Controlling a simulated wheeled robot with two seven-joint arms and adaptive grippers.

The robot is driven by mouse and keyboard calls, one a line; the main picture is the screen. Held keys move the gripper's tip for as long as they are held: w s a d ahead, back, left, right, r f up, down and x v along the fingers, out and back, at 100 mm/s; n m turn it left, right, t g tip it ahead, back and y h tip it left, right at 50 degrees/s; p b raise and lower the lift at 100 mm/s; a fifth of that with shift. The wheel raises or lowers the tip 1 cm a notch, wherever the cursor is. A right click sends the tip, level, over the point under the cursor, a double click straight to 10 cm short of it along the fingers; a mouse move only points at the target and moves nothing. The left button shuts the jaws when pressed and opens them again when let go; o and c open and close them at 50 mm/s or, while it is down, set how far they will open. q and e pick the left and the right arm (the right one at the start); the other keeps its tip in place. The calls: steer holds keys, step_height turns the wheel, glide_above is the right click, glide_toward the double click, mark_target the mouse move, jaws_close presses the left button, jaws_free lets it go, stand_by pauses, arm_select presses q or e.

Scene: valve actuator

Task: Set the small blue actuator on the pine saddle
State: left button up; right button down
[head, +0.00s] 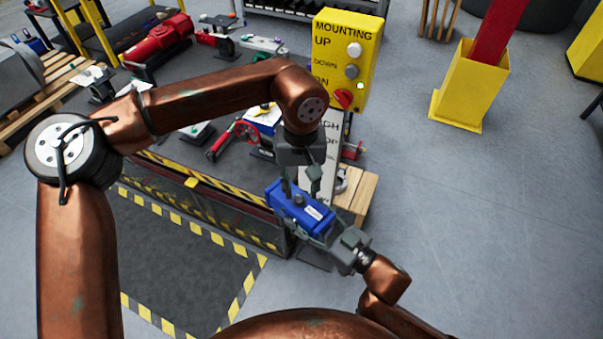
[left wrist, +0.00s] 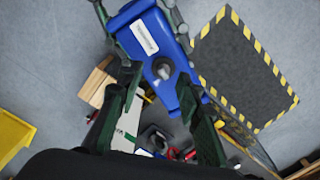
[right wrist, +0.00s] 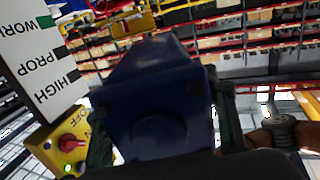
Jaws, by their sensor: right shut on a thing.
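The small blue actuator (head: 290,207), a box with a white label and a round grey knob, is held in the air by my right gripper (head: 324,229). That gripper is shut on its near end; its dark end face (right wrist: 155,110) fills the right wrist view. My left gripper (head: 300,186) hangs just above the actuator with its fingers apart. In the left wrist view the actuator (left wrist: 145,35) lies beyond and partly between these fingers; contact cannot be told. Pale pine wood (head: 362,192), apparently the saddle, shows just right of the actuator, partly hidden; it also appears in the left wrist view (left wrist: 97,82).
A yellow control box (head: 348,60) with a red knob stands above a white sign board (head: 331,130) behind my grippers. The dark bench (head: 190,180) holds several actuators and valve parts. A yellow post base (head: 470,90) stands right.

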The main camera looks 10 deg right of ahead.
arm_select(q)
steer(key=shift+f, duration=1.1)
arm_select(e)
steer(key=shift+r, duration=0.3)
arm_select(q)
steer(key=shift+c, duration=0.5)
steer(key=shift+d, duration=0.1)
jaws_close()
arm_select(e)
steer(key=shift+s, duration=0.1)
arm_select(q)
steer(key=shift+s+d+r, duration=0.1)
steer(key=shift+s+d, duration=0.05)
steer(key=shift+d, duration=0.05)
arm_select(e)
steer(key=shift+a, duration=0.15)
arm_select(q)
steer(key=shift+r, duration=0.15)
arm_select(e)
steer(key=c, duration=1.2)
jaws_free()
steer(key=o, duration=0.5)
steer(key=shift+f, duration=0.15)
arm_select(q)
steer(key=shift+a, duration=0.15)
arm_select(e)
steer(key=shift+d+f, duration=0.1)
steer(key=shift+d, duration=0.1)
